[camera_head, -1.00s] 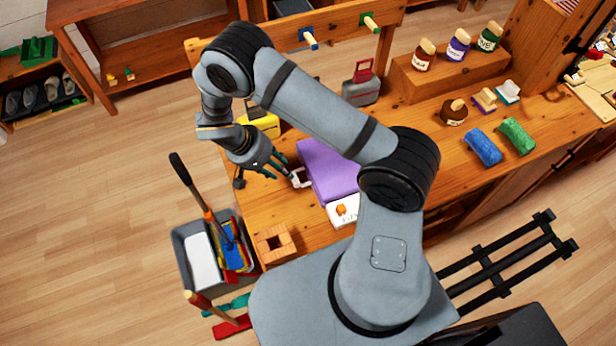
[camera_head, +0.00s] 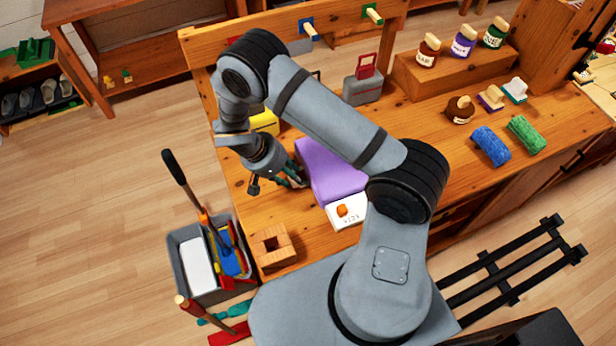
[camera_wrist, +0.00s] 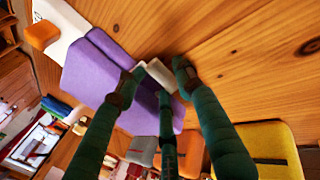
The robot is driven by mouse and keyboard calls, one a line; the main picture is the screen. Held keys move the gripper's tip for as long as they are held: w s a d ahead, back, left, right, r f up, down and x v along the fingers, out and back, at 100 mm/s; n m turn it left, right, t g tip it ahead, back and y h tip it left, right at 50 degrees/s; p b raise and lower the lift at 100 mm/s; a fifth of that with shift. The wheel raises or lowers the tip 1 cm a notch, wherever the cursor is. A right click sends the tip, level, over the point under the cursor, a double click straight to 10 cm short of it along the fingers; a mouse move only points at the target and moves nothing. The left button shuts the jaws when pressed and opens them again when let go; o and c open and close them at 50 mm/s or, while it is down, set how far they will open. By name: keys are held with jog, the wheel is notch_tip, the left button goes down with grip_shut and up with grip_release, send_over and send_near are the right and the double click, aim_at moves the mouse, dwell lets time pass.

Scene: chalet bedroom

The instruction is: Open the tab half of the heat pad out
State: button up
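The heat pad (camera_head: 328,170) is a purple folded pad lying on the wooden bench. It also shows in the wrist view (camera_wrist: 95,80), with two layers visible at its edge. A white tab (camera_wrist: 158,72) sticks out from the pad's edge. In the head view the tab is hidden behind my gripper (camera_head: 298,181). My gripper (camera_wrist: 155,85) has dark green fingers spread around the tab, with a gap between them. It is low, close to the pad's left edge; whether a finger touches the tab I cannot tell.
A white card with an orange knob (camera_head: 342,210) lies against the pad's near end. A wooden block with a square hole (camera_head: 272,247) is at the bench's near-left edge. A yellow object (camera_head: 265,122) and a grey-red case (camera_head: 362,88) stand behind. Bare wood lies left of the pad.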

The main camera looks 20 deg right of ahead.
jog(key=shift+a, duration=0.15)
jog(key=c, duration=0.5)
jog(key=shift+o, duration=0.2)
jog(key=shift+y, duration=0.6)
jog(key=r+p, duration=0.1)
jog(key=r, duration=0.1)
jog(key=r+p, duration=0.2)
jog(key=shift+w+d+r, duration=0.1)
jog(key=shift+d+r, duration=0.05)
jog(key=shift+d, duration=0.05)
jog(key=shift+y, duration=0.7)
jog(key=shift+d+r+p, duration=0.25)
jog(key=shift+r+p, duration=0.2)
jog(key=shift+r, duration=0.2)
jog(key=shift+d+r+p, duration=0.2)
jog(key=shift+r+p, duration=0.25)
jog(key=shift+r, duration=0.25)
jog(key=shift+d+r+p, duration=0.25)
jog(key=shift+r+p, duration=0.2)
jog(key=shift+r, duration=0.2)
